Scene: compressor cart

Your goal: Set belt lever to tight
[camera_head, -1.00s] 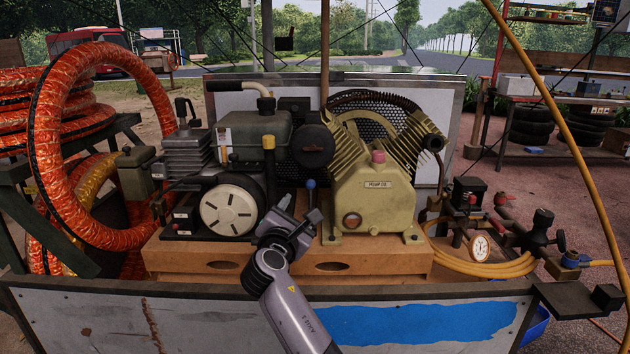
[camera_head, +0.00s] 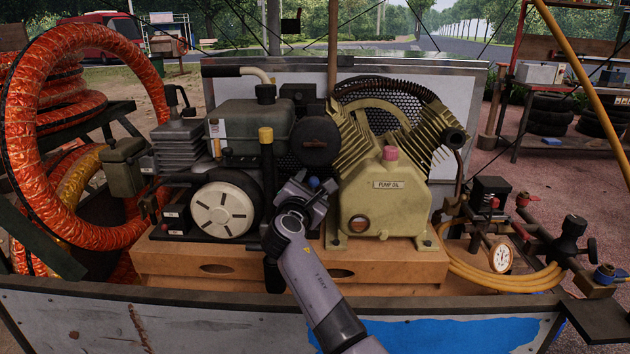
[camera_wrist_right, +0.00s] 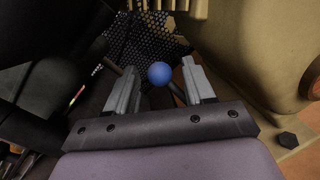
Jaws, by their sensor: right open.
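A lever with a blue ball knob (camera_head: 313,183) stands between the engine and the tan pump (camera_head: 386,198). My right gripper (camera_head: 318,188) is at the knob in the head view and hides most of the lever's shaft. In the right wrist view, the blue knob (camera_wrist_right: 159,73) shows between the two spread fingers of my right gripper (camera_wrist_right: 160,88), with a visible gap on each side. The gripper is open and not closed on it. No tight or loose marking can be read. My left gripper is not in view.
The engine with its white round cover (camera_head: 224,209) is left of the gripper. The wooden base (camera_head: 190,262) and cart front edge (camera_head: 200,297) lie below. Black perforated mesh (camera_wrist_right: 150,42) is behind the knob.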

